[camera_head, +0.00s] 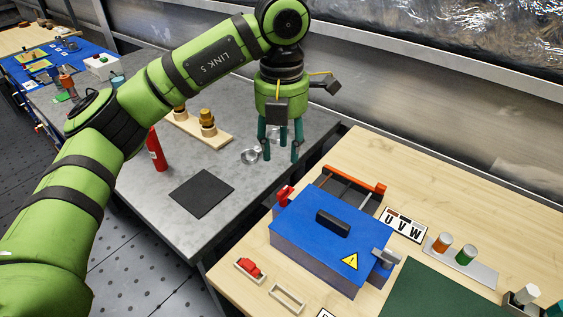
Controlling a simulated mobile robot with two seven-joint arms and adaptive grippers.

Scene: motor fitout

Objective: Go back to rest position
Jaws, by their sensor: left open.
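My left arm comes in from the left, and my left gripper (281,150) points down over the back right part of the grey table (215,225). Its teal fingers are apart with nothing seen between them. Small silver metal parts (251,156) lie on the grey table just left of and behind the fingers. Whether the fingertips touch the table I cannot tell. My right gripper is not in view.
A blue box (300,225) with a black handle stands on the wooden table (440,180) at right. A black mat (202,193), a red bottle (156,150) and a wooden board with brass parts (190,127) are on the grey table. A steel wall runs behind.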

